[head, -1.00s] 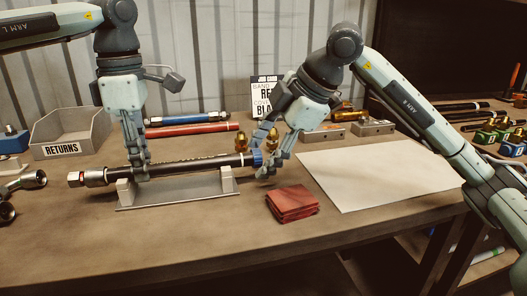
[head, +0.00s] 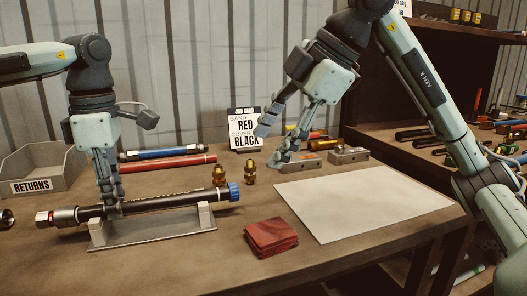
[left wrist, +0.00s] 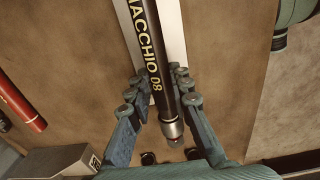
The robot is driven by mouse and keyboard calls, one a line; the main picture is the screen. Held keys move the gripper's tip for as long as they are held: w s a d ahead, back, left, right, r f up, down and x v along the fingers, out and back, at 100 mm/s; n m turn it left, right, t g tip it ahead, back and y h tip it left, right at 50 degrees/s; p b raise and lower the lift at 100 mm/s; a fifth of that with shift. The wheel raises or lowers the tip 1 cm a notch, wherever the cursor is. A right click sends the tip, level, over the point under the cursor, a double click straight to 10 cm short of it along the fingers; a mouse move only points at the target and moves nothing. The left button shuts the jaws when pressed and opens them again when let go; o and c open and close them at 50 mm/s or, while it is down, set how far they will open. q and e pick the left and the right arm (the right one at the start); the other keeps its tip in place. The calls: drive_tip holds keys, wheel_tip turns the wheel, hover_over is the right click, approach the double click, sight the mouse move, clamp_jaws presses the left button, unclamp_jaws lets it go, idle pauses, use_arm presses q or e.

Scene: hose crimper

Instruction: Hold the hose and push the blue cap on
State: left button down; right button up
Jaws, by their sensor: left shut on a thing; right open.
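A black hose (head: 150,203) with a metal fitting at its left end lies across a grey cradle (head: 150,238) on the bench. The blue cap (head: 234,191) sits on the hose's right end. My left gripper (head: 112,207) is shut on the hose, left of its middle. In the left wrist view, its fingers (left wrist: 155,92) lie on both sides of the hose (left wrist: 150,50), which bears yellow lettering. My right gripper (head: 272,145) is open and empty, raised above the bench behind and to the right of the cap, apart from it.
Two brass fittings (head: 219,175) stand behind the hose. A folded red cloth (head: 271,238) and a white sheet (head: 360,200) lie to the right. A grey returns bin (head: 45,172), blue and red hoses (head: 165,164), and a job card reading red and black (head: 244,130) are behind.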

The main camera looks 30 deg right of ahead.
idle(0.3)
use_arm(q)
drive_tip(key=c, duration=1.3)
unclamp_jaws()
